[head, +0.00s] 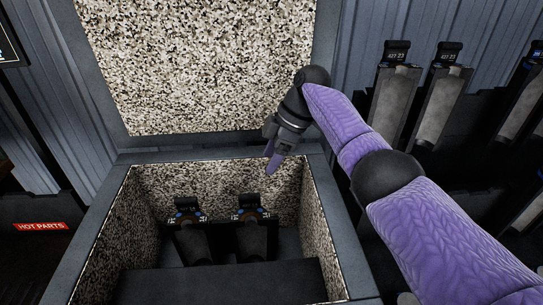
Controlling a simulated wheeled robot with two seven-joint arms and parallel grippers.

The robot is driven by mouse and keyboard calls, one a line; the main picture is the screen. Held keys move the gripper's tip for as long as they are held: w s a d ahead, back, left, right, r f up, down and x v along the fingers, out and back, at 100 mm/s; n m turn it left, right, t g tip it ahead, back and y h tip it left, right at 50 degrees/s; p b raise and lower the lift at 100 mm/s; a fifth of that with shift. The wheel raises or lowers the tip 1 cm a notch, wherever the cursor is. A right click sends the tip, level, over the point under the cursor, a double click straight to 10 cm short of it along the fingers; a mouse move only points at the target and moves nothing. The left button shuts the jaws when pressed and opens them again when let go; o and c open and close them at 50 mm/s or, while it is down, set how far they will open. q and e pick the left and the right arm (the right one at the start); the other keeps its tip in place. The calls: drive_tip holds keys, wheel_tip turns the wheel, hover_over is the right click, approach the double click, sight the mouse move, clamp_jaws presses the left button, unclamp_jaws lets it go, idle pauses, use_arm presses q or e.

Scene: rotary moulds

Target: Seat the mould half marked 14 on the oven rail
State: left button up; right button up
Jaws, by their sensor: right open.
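My right gripper (274,158) is open and empty, above the right back part of the open oven (75,262). Its purple fingers point down. Two dark mould halves stand side by side inside the oven, a left one (194,240) and a right one (251,240), both at the rail with their tag tops up. The tags are too small to read surely; the left one may end in 14. The gripper is apart from both, above and to the right of the right one. The rail itself is mostly hidden. My left gripper is not in view.
The oven's speckled lid (205,65) stands open behind it. Several more mould halves hang at the right, including two with tags that seem to read 23 (395,92) (440,95). A red "HOT PARTS" sign (40,226) is at the left.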

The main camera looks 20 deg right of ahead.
wheel_tip(320, 180, up, 7)
drive_tip(key=p, duration=0.5)
drive_tip(key=shift+f, duration=0.15)
